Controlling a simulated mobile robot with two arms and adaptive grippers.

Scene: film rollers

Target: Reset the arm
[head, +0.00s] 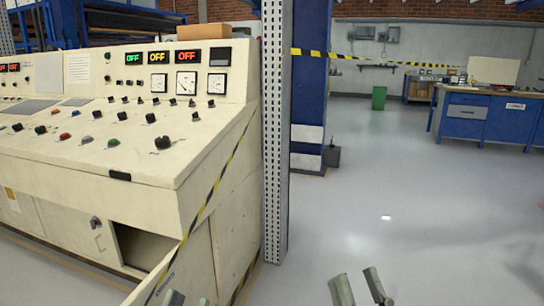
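My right gripper (360,284) shows at the bottom edge, right of the middle, with two grey fingers apart and nothing between them. My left gripper (187,300) shows only as two grey fingertips at the bottom edge, apart from each other, in front of the cream control console (145,215). The rest of both arms is out of view. No object is seen in either gripper.
A perforated grey metal post (276,130) stands close ahead, beside the console. The console has an open lower compartment (143,247). Striped tape (350,56) crosses the room. Blue workbenches (487,116) stand far right. The grey floor (400,190) at right is clear.

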